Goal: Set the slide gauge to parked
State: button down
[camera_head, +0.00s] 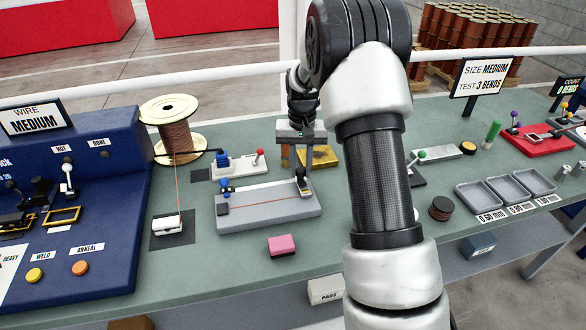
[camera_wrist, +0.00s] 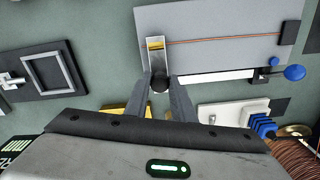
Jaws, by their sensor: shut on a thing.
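The slide gauge looks to be the long light-grey block (camera_head: 268,212) on the bench, with a copper wire across its top. Its slider (camera_head: 302,183) stands near the block's right end and has a dark knob. In the wrist view the block (camera_wrist: 215,20) is at the top, and the slider (camera_wrist: 155,58) is silver with a yellow mark. My gripper (camera_wrist: 163,85) is shut on the slider's dark round knob (camera_wrist: 159,83). In the head view my gripper (camera_head: 302,165) comes down over the slider from behind. No parked mark is readable.
Blue knobs (camera_head: 226,187) are at the block's left end. A white and blue device with a red knob (camera_head: 259,154) and a yellow block (camera_head: 318,156) stand close behind. A pink block (camera_head: 281,245) lies in front. A wire spool (camera_head: 172,125) stands at the back left.

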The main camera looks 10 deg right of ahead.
aim_at(302, 170)
jog(key=shift+d, duration=0.3)
jog(key=c, duration=1.8)
grip_release()
jog(key=shift+r, duration=0.1)
jog(key=shift+r, duration=0.25)
notch_tip(302, 170, up, 17)
jog(key=shift+p, duration=0.3)
jog(key=shift+f, duration=0.1)
